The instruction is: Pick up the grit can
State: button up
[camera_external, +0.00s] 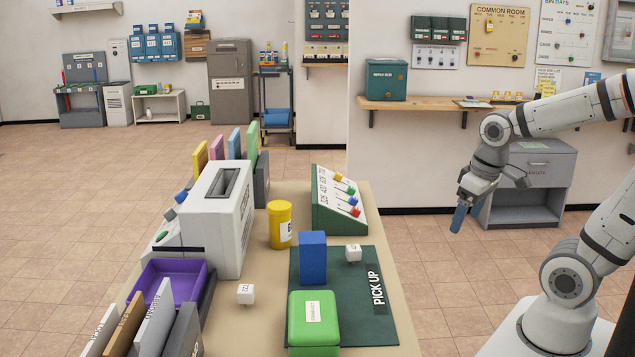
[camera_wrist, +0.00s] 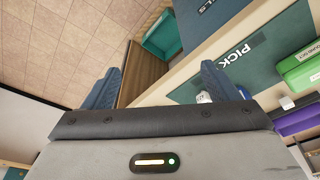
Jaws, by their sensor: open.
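A yellow can (camera_external: 279,225) stands upright on the table, just right of the white machine. It has a yellow lid and a white label with dark marking, too small and turned aside to read fully; it is the likely grit can. My gripper (camera_external: 460,218) hangs in the air right of the table, well apart from the can, with blue fingers pointing down. In the wrist view my gripper (camera_wrist: 160,85) shows its two fingers spread with nothing between them. The can does not show in the wrist view.
A blue box (camera_external: 312,258) and white cube (camera_external: 353,253) are by the dark green PICK UP mat (camera_external: 340,285). A green tin (camera_external: 313,320) sits at the mat's front. The white machine (camera_external: 217,217) and sloped switch panel (camera_external: 339,200) flank the can. Another cube (camera_external: 245,294) lies left.

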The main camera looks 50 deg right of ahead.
jog(key=w+a+r+n+p, duration=0.1)
jog(key=w+a+r, duration=0.15)
jog(key=w, duration=0.55)
jog(key=n+t+y+p, duration=0.1)
jog(key=n+y+p, duration=0.1)
jog(key=n+p, duration=0.3)
send_near(277, 219)
jog(key=shift+n, duration=0.5)
jog(key=w+d+f, duration=0.1)
jog(key=f, duration=0.1)
jog(key=w+d+f+b, duration=0.1)
jog(key=w+f, duration=0.1)
jog(key=shift+w+d, duration=0.1)
jog(key=shift+d, duration=0.3)
jog(key=x, duration=0.2)
jog(key=p+x, duration=0.1)
jog(key=x, duration=0.2)
jog(key=a+x, duration=0.1)
jog(key=x, duration=0.1)
jog(key=shift+a+f+p, duration=0.15)
jog(key=shift+f+p, duration=0.15)
jog(key=shift+p, duration=0.1)
jog(key=shift+c, duration=0.4)
jog(key=shift+w, duration=0.1)
jog(key=c, duration=1.3)
